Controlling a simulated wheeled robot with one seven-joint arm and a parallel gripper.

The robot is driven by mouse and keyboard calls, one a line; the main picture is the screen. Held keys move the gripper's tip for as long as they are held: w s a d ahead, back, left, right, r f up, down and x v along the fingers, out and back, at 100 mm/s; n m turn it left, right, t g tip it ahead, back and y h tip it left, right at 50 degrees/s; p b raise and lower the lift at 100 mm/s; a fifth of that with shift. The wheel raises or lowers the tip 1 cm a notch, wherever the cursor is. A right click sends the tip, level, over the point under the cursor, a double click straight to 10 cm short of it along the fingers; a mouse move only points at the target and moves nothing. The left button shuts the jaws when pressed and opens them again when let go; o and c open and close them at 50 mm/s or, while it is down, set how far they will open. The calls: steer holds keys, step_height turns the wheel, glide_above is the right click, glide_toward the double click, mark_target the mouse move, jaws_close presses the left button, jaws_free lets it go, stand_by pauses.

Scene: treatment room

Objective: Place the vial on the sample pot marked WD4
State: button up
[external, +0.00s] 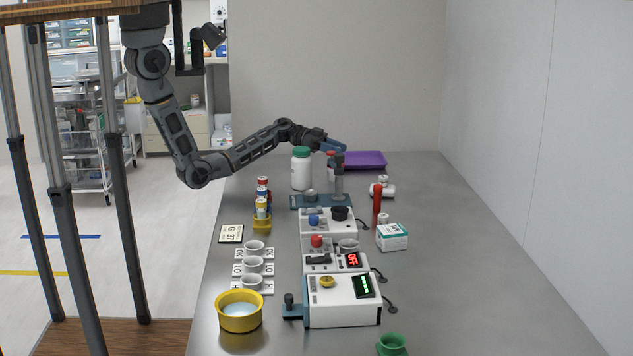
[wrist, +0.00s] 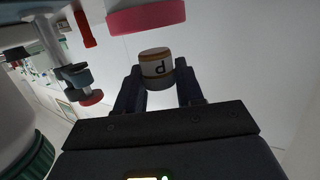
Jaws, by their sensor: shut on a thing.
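My gripper (external: 337,145) is raised at the far end of the bench, beyond the green-capped bottle. In the wrist view, its dark fingers (wrist: 160,90) are shut on the vial (wrist: 156,68), a small pale cylinder with brown bands and a dark letter mark. The vial is not clear in the external view.
The white bottle (external: 301,171) and a stand (external: 339,180) are close to my gripper. Stacked vials (external: 262,190), white instruments (external: 342,300), a yellow bowl (external: 240,318) and a purple tray (external: 368,159) are also on the bench. The bench's right side is mostly clear.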

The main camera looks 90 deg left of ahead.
steer(key=shift+f, duration=0.85)
steer(key=shift+f, duration=0.15)
steer(key=o, duration=1)
steer(key=shift+r, duration=0.3)
steer(key=b+v, duration=0.1)
steer(key=v, duration=1.1)
steer(key=shift+b, duration=0.35)
steer(key=shift+f, duration=0.1)
